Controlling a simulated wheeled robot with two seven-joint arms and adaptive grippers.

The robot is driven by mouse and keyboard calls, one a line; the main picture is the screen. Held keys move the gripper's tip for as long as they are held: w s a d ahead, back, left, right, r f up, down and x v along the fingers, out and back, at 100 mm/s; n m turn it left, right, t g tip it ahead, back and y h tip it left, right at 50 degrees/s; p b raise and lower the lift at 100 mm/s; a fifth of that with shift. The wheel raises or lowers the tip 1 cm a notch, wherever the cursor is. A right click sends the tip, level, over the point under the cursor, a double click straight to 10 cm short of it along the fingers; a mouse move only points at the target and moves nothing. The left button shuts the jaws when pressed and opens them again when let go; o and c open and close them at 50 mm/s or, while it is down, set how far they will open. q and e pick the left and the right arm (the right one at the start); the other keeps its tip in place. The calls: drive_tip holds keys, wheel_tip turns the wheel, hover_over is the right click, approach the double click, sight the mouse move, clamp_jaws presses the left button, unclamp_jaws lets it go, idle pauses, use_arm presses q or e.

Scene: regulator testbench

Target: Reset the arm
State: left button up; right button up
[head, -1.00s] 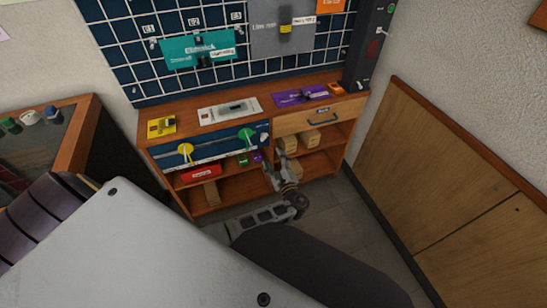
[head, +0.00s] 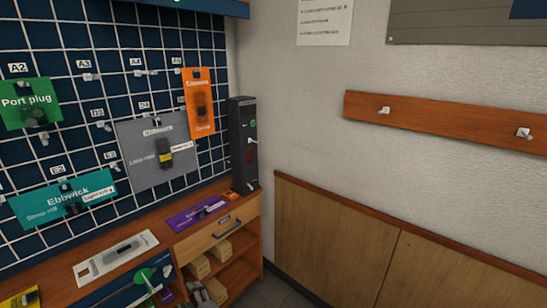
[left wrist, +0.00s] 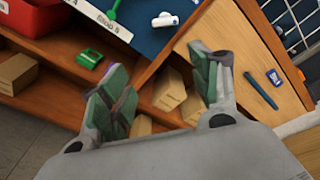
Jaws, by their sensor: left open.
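My left gripper (left wrist: 163,84) is open in the left wrist view, its two green-padded fingers spread apart with nothing held between them. Its fingers are in front of the bench shelves, and wooden blocks (left wrist: 170,90) show behind them. In the head view only a small grey part of the left gripper (head: 206,292) shows at the bottom edge, in front of the shelves. Most of the left arm is out of the head view. My right gripper is in neither view.
The wooden bench (head: 165,243) carries a purple card (head: 200,214), a white card (head: 115,258) and a dark upright post (head: 242,145). A drawer with a handle (left wrist: 261,91) is near the left gripper. A red bin (left wrist: 32,14) and green part (left wrist: 90,59) are left of it.

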use_arm(q)
drive_tip(key=s+d+f+n+g+h, duration=0.4)
drive_tip(key=d+f+n+g+h, duration=0.1)
drive_tip(key=d+f+n+h, duration=0.6)
drive_tip(key=s+f+g, duration=0.1)
drive_tip(key=s+f, duration=0.3)
drive_tip(key=s, duration=0.4)
drive_tip(key=s+a+f+n+g+h+p, duration=0.1)
drive_tip(key=s+f, duration=0.3)
drive_tip(key=s, duration=0.5)
drive_tip(key=s+a+f+n+g, duration=0.1)
drive_tip(key=s+f, duration=0.3)
drive_tip(key=s, duration=0.5)
drive_tip(key=shift+g+p, duration=0.3)
drive_tip(key=shift+g, duration=0.5)
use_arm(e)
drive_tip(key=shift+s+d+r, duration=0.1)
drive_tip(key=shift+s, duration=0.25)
use_arm(q)
drive_tip(key=shift+s+a, duration=0.1)
drive_tip(key=shift+s, duration=0.1)
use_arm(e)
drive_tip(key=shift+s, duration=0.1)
